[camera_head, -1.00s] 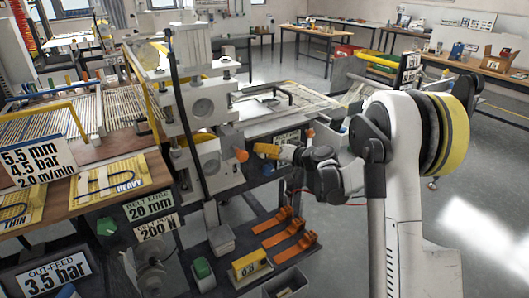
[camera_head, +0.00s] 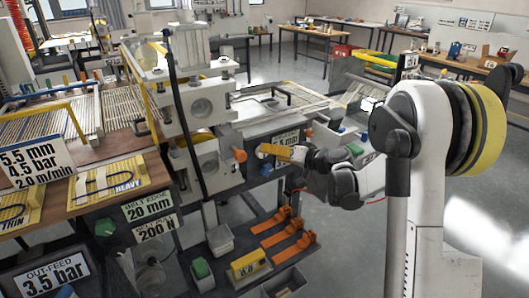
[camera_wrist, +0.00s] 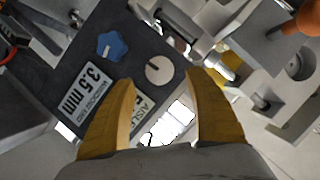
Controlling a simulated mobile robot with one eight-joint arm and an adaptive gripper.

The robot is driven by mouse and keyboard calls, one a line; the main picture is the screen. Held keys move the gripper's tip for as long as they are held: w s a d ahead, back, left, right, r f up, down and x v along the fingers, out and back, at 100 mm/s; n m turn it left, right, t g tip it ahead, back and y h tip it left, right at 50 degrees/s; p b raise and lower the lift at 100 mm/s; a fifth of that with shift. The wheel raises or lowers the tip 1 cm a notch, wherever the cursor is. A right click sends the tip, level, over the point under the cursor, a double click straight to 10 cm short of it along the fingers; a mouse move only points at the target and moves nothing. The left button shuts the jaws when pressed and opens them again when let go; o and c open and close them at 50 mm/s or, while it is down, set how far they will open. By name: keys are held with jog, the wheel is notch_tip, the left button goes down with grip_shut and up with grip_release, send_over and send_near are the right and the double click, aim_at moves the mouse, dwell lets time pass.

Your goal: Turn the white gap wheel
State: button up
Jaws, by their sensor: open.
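The white wheel (camera_wrist: 159,70) is a small round knob with a dark pointer mark on a dark panel in the wrist view. My gripper (camera_wrist: 160,79) has its two yellow fingers spread, one on each side of the wheel in the picture. The wheel shows just past the fingertips; whether they touch it I cannot tell. In the head view my gripper (camera_head: 264,149) is in front of the machine's side, right of an orange knob (camera_head: 239,155). I cannot make out the white wheel there.
A blue star-shaped knob (camera_wrist: 112,46) and a "3.5 mm" sign (camera_wrist: 82,92) sit close to the wheel. Metal machine parts (camera_wrist: 258,60) crowd the right of the wrist view. Orange brackets (camera_head: 285,235) lie on a low shelf under my arm. Open floor is at the right.

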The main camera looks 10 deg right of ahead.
jog(key=v, duration=0.7)
jog(key=shift+a, duration=0.1)
jog(key=s+a+r+g+h, duration=0.2)
jog(key=s+a+r, duration=0.1)
jog(key=s+a, duration=0.4)
jog(key=s+f+n+g+h, duration=0.1)
jog(key=s+h, duration=0.5)
jog(key=s, duration=1.9)
jog(key=shift+s+d+f+n+g, duration=0.4)
jog(key=shift+f+g, duration=0.1)
jog(key=shift+g, duration=0.5)
jog(key=shift+w, duration=0.1)
dwell(0.7)
